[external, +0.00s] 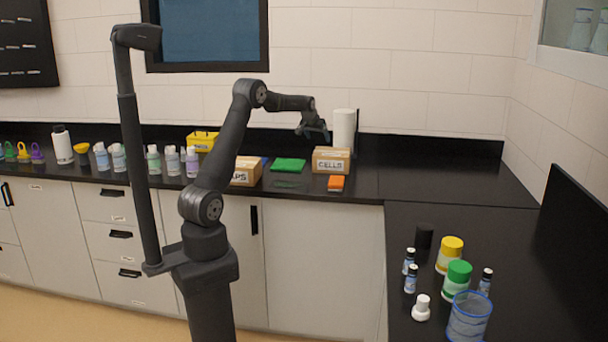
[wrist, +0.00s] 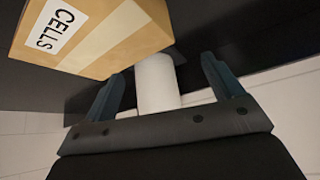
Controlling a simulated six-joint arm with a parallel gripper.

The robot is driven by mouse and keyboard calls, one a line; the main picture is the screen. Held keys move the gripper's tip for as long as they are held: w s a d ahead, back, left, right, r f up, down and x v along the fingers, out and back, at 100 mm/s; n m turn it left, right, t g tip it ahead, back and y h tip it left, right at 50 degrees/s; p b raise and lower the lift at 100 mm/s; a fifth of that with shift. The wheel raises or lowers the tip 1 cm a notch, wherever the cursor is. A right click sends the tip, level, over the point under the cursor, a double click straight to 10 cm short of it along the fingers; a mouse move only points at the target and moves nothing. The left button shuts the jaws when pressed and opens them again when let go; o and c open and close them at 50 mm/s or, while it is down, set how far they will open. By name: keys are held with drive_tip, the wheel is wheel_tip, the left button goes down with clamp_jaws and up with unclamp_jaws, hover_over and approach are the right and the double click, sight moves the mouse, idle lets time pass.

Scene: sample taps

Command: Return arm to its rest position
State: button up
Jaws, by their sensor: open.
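My gripper (external: 313,127) is raised above the back counter, in front of the white paper roll and above the box marked CELLS. In the wrist view my gripper (wrist: 165,90) has its two blue-grey fingers wide apart with nothing held between them. The cardboard CELLS box (external: 331,160) sits on the counter below my gripper. It also fills the upper left of the wrist view (wrist: 115,40). The white roll (external: 344,129) stands upright behind the box and shows beyond the fingers in the wrist view (wrist: 157,85). My arm is bent at the elbow, reaching right.
A second cardboard box (external: 246,171), a green item (external: 289,165) and an orange item (external: 336,183) lie on the back counter. Several bottles line its left part. The right counter (external: 450,216) holds jars, vials and a blue mesh cup (external: 468,318). The back right corner is clear.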

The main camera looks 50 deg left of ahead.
drive_tip(key=w+d+m, duration=0.1)
drive_tip(key=w+d, duration=0.3)
drive_tip(key=d, duration=0.4)
drive_tip(key=w+d+m+h, duration=0.1)
drive_tip(key=w+d, duration=0.3)
drive_tip(key=d, duration=0.4)
drive_tip(key=shift+d+m+t+h, duration=0.3)
drive_tip(key=shift+d+m, duration=0.1)
drive_tip(key=shift+m, duration=0.1)
